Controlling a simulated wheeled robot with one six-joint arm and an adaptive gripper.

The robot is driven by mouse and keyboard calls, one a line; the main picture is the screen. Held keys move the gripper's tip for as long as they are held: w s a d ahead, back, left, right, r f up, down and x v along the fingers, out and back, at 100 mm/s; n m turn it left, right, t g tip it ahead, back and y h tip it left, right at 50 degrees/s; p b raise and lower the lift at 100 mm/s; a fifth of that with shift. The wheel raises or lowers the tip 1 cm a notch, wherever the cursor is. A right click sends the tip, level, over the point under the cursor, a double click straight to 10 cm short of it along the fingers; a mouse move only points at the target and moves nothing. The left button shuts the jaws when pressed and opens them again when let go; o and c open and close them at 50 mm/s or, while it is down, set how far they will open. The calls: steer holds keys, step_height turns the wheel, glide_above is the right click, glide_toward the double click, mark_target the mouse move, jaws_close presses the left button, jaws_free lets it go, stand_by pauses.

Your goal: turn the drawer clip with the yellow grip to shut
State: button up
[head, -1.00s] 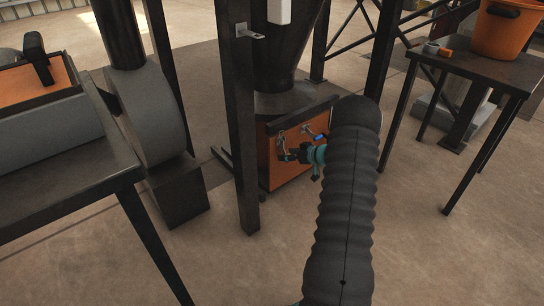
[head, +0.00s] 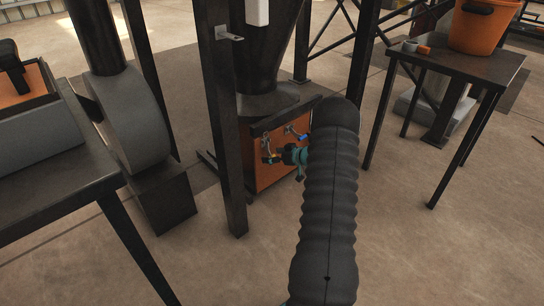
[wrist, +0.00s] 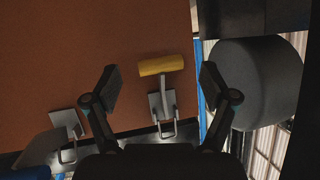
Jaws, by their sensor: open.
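The drawer clip has a yellow grip (wrist: 161,65), a short bar across the end of its metal lever, with a wire loop at its base. It is mounted on the orange drawer front (wrist: 60,60), also in the head view (head: 276,176). My gripper (wrist: 160,69) is open, one finger on each side of the yellow grip, with gaps on both sides; I cannot tell the depth between them. In the head view my gripper (head: 282,156) is at the drawer front, partly hiding the clip.
A second metal clip (wrist: 66,134) is left of the first in the wrist view. A blue grip (head: 302,137) shows on the drawer in the head view. A dark post (head: 222,130) stands left of the drawer, and a table (head: 470,65) with an orange bucket (head: 484,25) stands at right.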

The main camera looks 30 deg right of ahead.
steer(key=v, duration=1.2)
stand_by(0.3)
